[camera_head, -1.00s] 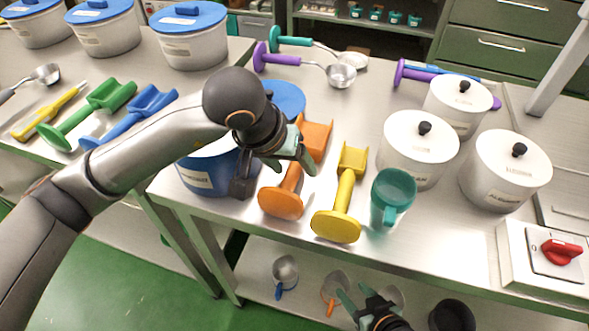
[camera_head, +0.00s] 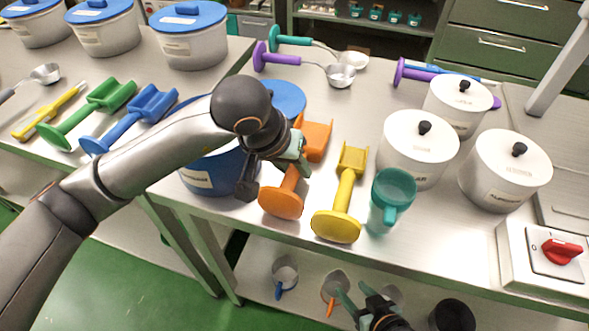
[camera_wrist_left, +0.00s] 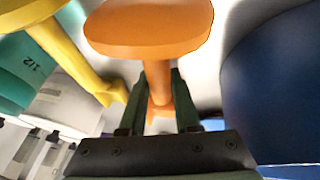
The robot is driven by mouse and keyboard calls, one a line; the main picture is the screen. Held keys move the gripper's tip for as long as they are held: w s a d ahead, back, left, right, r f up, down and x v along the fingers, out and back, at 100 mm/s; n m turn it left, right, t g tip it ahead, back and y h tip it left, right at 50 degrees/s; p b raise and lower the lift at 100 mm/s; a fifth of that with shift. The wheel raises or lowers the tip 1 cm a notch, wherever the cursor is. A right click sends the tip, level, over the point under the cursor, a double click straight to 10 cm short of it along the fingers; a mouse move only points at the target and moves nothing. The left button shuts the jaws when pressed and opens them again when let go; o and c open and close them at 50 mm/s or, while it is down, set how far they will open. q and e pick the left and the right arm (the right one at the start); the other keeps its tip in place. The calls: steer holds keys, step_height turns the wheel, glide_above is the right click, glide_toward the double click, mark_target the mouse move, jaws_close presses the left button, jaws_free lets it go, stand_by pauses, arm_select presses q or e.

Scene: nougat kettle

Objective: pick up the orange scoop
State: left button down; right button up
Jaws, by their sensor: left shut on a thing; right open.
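The orange scoop (camera_head: 282,201) lies on the steel table between the blue pot and the yellow scoop. My left gripper (camera_head: 296,172) is at its handle, reaching over from the left. In the left wrist view the two fingers (camera_wrist_left: 160,110) sit on either side of the orange handle, with the scoop's round end (camera_wrist_left: 150,28) beyond them. The left gripper is shut on the handle. Part of the scoop is hidden behind the gripper in the head view. My right gripper (camera_head: 362,296) is open and empty, low in front of the table.
A yellow scoop (camera_head: 340,208) and a teal measuring jug (camera_head: 391,195) stand close to the right. A blue pot (camera_head: 206,178) is close on the left. White lidded pots (camera_head: 420,150) and a red-knob switch box (camera_head: 545,262) are further right.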

arm_select(q)
steer(key=shift+r, duration=0.2)
stand_by(0.4)
steer(key=shift+r, duration=0.2)
step_height(320, 180, up, 2)
steer(key=shift+w+r, duration=0.1)
steer(key=shift+r, duration=0.05)
steer(key=s+r, duration=0.1)
steer(key=r, duration=0.1)
steer(key=s+r, duration=0.3)
steer(key=r, duration=0.1)
steer(key=shift+s+a, duration=0.35)
steer(key=shift+s, duration=0.05)
steer(key=s+a+r+p, duration=0.1)
steer(key=s+r+p, duration=0.1)
steer(key=s+r, duration=0.7)
steer(key=shift+a, duration=0.2)
steer(key=shift+s, duration=0.1)
